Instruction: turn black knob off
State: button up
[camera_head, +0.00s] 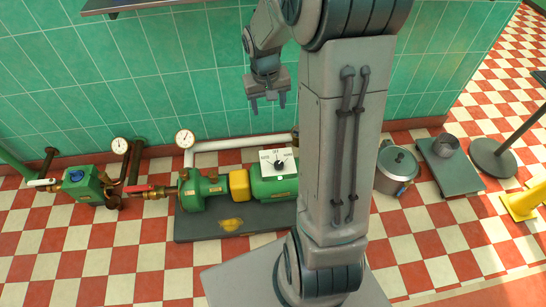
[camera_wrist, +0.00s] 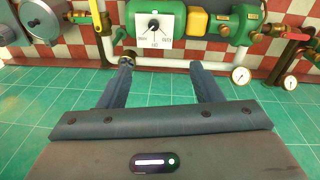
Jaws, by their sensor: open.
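The black knob (camera_head: 279,163) sits on a white plate with printed labels, on the green motor (camera_head: 262,188) of a pump set. In the wrist view the black knob (camera_wrist: 154,25) and its white plate show at the top, upside down. The lettering and the knob's exact setting are too small to read surely. My gripper (camera_head: 268,104) is open and empty, pointing down, above and apart from the knob. In the wrist view my gripper (camera_wrist: 162,66) has its two fingers spread wide, with nothing between them.
A yellow coupling (camera_head: 239,185) joins the motor to the green pump (camera_head: 203,188). Gauges, pipes and a red-handled valve (camera_head: 139,188) stand to the left. A pot (camera_head: 396,168) and a grey scale (camera_head: 449,170) are at right. A green tiled wall (camera_head: 170,70) rises behind.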

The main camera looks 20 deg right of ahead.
jog(key=m+g+y+b, duration=0.1)
jog(key=b, duration=1)
send_near(279, 164)
notch_tip(279, 164, down, 9)
jog(key=b, duration=0.5)
jog(key=shift+w, duration=0.1)
jog(key=c, duration=1)
